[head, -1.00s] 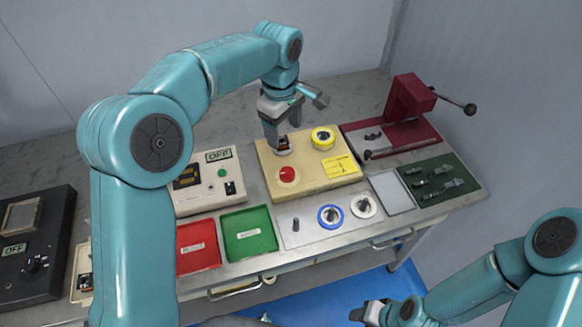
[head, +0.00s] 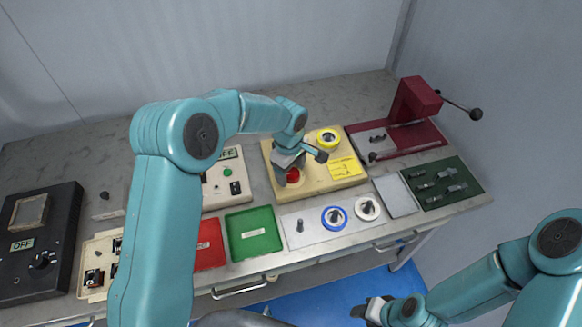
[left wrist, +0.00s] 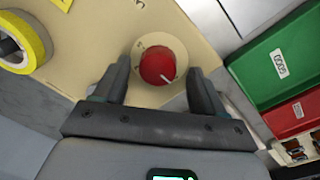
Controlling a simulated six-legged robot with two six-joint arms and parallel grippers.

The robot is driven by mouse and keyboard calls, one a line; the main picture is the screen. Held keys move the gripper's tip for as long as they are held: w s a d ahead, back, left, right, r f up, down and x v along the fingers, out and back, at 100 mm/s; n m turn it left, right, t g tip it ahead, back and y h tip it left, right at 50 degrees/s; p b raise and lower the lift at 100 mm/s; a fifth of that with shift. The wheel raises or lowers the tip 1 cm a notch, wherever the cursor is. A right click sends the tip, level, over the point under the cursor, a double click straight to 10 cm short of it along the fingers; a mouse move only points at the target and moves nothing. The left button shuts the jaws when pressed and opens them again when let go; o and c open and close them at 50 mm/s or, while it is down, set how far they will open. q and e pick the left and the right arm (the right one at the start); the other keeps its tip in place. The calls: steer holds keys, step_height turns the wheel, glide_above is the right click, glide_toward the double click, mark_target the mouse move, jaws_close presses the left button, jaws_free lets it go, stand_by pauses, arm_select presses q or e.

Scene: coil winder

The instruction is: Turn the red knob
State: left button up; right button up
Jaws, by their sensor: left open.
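The red knob (head: 293,175) sits on the beige panel (head: 330,182) at the middle of the bench. In the left wrist view the red knob (left wrist: 158,66) has a white pointer line and a pale dial around it. My left gripper (head: 286,176) is over the knob. In the left wrist view my left gripper (left wrist: 160,85) is open, with one finger on each side of the knob and a gap to both. Whether the fingertips reach down to the panel cannot be told. My right gripper (head: 372,309) is low at the front, away from the bench; its jaws are too small to judge.
A yellow ring (head: 327,138) is on the panel behind the knob. A green tray (head: 252,233) and a red tray (head: 209,245) lie in front. A white box with a display (head: 222,185) is to the left. A dark red press (head: 412,112) stands at the right.

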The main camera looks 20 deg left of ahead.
arm_select(q)
steer(key=shift+w+f, duration=0.15)
steer(key=shift+f, duration=0.15)
steer(key=shift+c, duration=0.4)
steer(key=c, duration=1)
